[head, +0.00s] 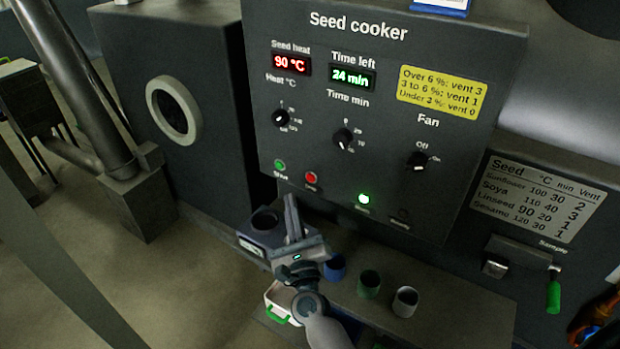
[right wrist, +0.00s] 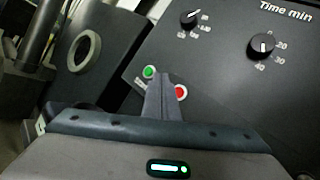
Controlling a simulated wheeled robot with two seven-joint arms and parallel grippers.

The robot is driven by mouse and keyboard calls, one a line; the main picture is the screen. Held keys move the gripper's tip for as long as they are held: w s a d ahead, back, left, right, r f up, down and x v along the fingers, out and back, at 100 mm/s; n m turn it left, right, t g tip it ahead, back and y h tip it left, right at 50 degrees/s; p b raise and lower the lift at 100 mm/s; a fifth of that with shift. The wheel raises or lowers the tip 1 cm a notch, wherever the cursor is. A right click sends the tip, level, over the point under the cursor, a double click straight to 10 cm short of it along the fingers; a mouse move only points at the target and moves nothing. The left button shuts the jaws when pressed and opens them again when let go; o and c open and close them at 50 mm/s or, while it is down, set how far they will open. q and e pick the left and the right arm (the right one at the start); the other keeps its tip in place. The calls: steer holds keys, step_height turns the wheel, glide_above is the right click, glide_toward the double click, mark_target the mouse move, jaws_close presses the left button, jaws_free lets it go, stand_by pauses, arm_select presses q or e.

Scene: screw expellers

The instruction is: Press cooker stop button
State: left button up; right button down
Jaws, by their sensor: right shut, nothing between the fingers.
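The seed cooker panel (head: 390,130) fills the head view, with its seed heat display at 90 °C and time left display at 24 min. The red stop button (head: 311,177) sits low on the panel, right of the green start button (head: 280,165). My right gripper (head: 291,205) is shut and empty, in front of and below the two buttons. In the right wrist view the red button (right wrist: 181,92) shows just right of the finger tips (right wrist: 162,82), and the green button (right wrist: 149,72) just left. Contact with either button cannot be made out. My left gripper is not in view.
A green lamp (head: 364,198) is lit on the panel. Below stand a dark box with a round opening (head: 265,220) and blue (head: 334,267), green (head: 369,284) and grey (head: 405,301) cups on a ledge. A sample outlet with a green handle (head: 553,292) is at right.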

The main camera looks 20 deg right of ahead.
steer(key=shift+w+d, duration=0.9)
steer(key=shift+d, duration=0.25)
steer(key=shift+w+d, duration=0.9)
steer(key=shift+d, duration=0.25)
steer(key=shift+w+d+b, duration=0.4)
steer(key=shift+w+d, duration=0.1)
steer(key=shift+d, duration=0.2)
stand_by(1.6)
steer(key=shift+s+a, duration=0.1)
steer(key=shift+a, duration=0.05)
steer(key=shift+s+a, duration=0.4)
steer(key=shift+a, duration=0.1)
stand_by(0.3)
steer(key=shift+s+a, duration=0.8)
steer(key=shift+a, duration=0.2)
steer(key=shift+s+a, duration=0.75)
steer(key=shift+a, duration=0.25)
